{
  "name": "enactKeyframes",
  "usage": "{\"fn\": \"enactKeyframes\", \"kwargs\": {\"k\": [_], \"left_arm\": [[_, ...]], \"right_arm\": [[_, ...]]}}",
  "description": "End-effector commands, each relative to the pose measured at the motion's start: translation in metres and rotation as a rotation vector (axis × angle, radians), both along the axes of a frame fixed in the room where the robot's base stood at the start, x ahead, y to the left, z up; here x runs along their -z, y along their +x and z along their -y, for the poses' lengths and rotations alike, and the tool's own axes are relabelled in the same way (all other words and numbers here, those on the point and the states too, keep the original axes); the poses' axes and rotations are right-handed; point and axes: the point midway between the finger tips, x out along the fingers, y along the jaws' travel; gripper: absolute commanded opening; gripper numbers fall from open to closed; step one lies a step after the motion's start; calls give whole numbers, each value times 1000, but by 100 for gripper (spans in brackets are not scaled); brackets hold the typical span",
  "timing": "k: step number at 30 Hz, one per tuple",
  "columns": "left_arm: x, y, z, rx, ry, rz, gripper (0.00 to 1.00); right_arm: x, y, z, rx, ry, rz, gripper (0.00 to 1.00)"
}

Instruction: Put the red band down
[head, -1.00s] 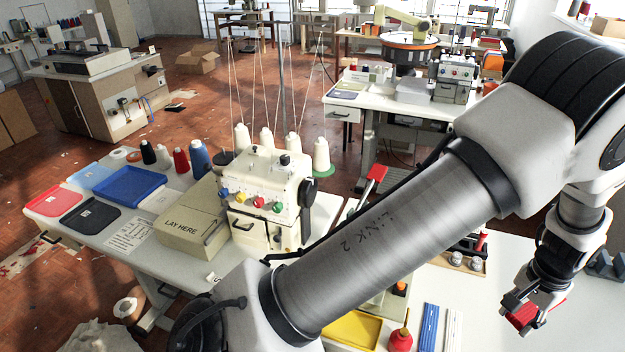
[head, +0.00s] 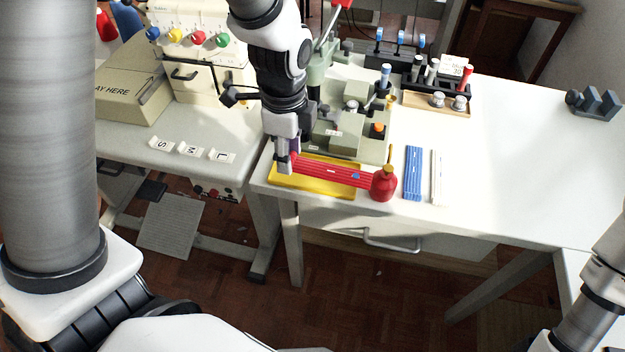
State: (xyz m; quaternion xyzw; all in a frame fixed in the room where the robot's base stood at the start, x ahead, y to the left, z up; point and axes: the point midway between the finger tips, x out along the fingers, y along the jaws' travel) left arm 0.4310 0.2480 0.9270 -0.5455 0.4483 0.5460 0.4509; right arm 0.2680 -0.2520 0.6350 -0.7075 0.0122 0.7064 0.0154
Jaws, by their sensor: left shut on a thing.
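The red band (head: 330,171) is a long flat strip with a small white mark. It stretches right from my left gripper (head: 286,160), which is shut on its left end. The band lies over the yellow tray (head: 315,187); I cannot tell whether it touches the tray or hangs just above it. Its right end reaches the red bottle (head: 383,185), which seems to hide the tip. The gripper points down at the tray's left side. Part of my right arm shows at the lower right, but its gripper is out of the frame.
Blue strips (head: 413,173) and a white strip (head: 437,177) lie right of the bottle. A green press (head: 345,130) stands behind the tray. A rack of spools (head: 436,80) is at the back. The white table's right side (head: 530,160) is mostly clear. Left is a "LAY HERE" box (head: 128,98).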

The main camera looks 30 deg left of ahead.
Motion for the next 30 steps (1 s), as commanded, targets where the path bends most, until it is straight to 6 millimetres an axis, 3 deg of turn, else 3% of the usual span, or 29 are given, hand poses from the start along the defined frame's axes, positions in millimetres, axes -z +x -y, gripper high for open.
{"fn": "enactKeyframes", "kwargs": {"k": [1, 6, 9, 12, 16, 20, 24, 30], "left_arm": [[10, -16, 11, 3, 10, -1, 18], [28, -60, 33, -12, 7, 0, 18], [37, -80, 37, -30, 3, -1, 18], [37, -86, 36, -42, -2, -4, 18], [32, -67, 24, -45, -12, -7, 18], [37, -45, 11, -44, -11, -3, 18], [46, -22, -4, -46, -10, -1, 18], [53, 29, -36, -49, -8, 3, 18]], "right_arm": [[11, 0, 0, 0, 0, 0, 0], [26, 0, 0, 1, 0, 0, 0], [32, 0, 0, 0, 0, 0, 0], [27, 0, 0, 0, 0, -1, 0], [-2, 0, 0, 0, 0, -1, 0], [-16, 0, 0, 0, 0, 0, 0], [-14, 0, 0, 0, 0, -1, 0], [-11, 0, 0, 0, 0, -1, 0]]}}
